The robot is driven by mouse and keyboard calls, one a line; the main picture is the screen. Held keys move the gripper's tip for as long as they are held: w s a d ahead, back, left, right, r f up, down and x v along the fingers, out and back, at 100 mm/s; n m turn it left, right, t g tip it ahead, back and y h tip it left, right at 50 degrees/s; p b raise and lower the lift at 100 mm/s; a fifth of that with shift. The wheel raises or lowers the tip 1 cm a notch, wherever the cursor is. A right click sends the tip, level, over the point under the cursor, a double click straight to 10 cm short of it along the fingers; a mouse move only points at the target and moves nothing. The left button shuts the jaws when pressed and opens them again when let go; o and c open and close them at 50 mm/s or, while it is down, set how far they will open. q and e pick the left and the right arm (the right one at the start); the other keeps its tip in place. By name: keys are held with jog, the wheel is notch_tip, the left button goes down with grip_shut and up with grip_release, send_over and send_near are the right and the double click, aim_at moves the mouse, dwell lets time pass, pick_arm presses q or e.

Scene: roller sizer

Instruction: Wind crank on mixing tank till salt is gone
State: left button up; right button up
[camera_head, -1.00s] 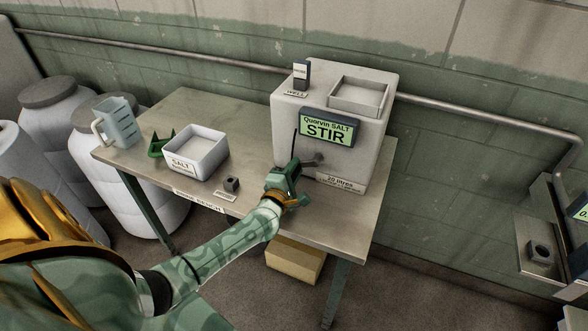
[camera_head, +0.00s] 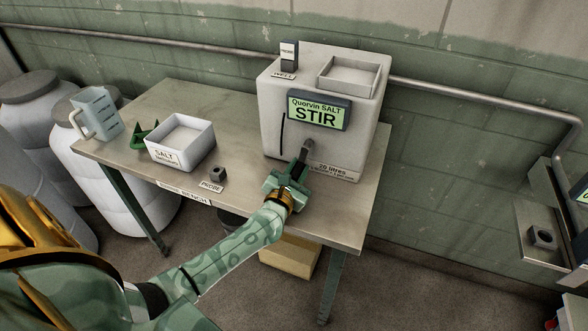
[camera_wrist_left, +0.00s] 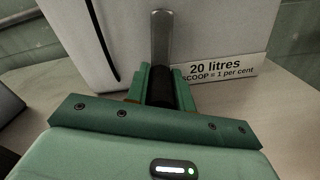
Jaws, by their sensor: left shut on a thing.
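In the left wrist view the crank arm (camera_wrist_left: 161,45) rises upright from between the fingers. My left gripper (camera_wrist_left: 160,88) is shut on the dark crank handle (camera_wrist_left: 161,88). A white salt box (camera_head: 182,158) with pale contents sits left of the tank. The tank's inside is hidden. My right gripper is out of view.
A small dark probe holder (camera_head: 217,175) sits near the front edge. A metal wall shelf (camera_head: 533,250) is at right.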

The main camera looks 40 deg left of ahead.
pick_arm(q)
jog(key=shift+d+f+n+b, duration=0.3)
jog(key=shift+d+n, duration=0.3)
jog(key=shift+n, duration=0.4)
jog(key=shift+r, duration=0.1)
jog(key=o, duration=1)
jog(key=shift+w, duration=0.1)
jog(key=shift+r, duration=0.1)
jog(key=p+v, duration=0.1)
jog(key=v, duration=1.5)
jog(key=shift+d, duration=0.15)
